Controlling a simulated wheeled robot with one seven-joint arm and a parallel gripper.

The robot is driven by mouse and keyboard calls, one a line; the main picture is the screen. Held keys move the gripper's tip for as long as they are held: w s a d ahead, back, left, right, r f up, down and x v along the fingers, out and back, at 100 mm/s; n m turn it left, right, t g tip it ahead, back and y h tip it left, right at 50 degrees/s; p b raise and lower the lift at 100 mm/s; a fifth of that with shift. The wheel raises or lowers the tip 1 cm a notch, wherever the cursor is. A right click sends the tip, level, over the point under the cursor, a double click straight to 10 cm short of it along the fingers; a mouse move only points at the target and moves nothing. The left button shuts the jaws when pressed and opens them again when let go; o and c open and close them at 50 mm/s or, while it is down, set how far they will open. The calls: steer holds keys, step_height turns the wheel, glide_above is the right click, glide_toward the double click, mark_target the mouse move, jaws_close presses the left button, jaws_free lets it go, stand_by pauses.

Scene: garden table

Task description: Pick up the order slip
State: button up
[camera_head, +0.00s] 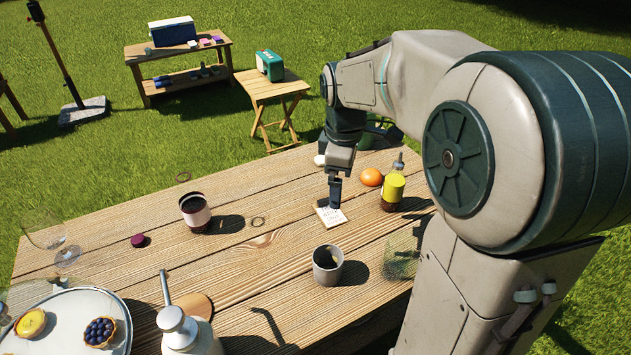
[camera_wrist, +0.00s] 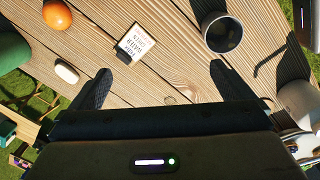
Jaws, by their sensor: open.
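The order slip (camera_head: 331,217) is a small pale card with dark print, lying flat on the wooden table. In the wrist view, the slip (camera_wrist: 138,41) lies beyond the fingertips, left of the middle of the gap, with a small dark patch at its lower left edge. My gripper (camera_head: 335,196) points down close above the slip in the head view and hides part of its far edge. In the wrist view, my gripper (camera_wrist: 165,80) has its two dark fingers spread wide with nothing between them. I cannot tell the exact height of the fingertips above the table.
A grey mug (camera_head: 327,266) stands nearer the camera, beside a clear glass (camera_head: 402,258). An orange (camera_head: 371,177) and a yellow-labelled bottle (camera_head: 393,188) stand right of the slip. A dark jar (camera_head: 195,213) stands left. The planks between jar and slip are mostly clear.

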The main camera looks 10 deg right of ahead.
steer(key=w+f+n+g+b, duration=0.1)
steer(key=w+f+n, duration=0.4)
steer(key=w+n, duration=0.3)
glide_toward(330, 213)
steer(key=f, duration=0.7)
steer(key=shift+w+d+f, duration=0.15)
steer(key=shift+w, duration=0.1)
steer(key=shift+c, duration=0.3)
steer(key=c, duration=0.7)
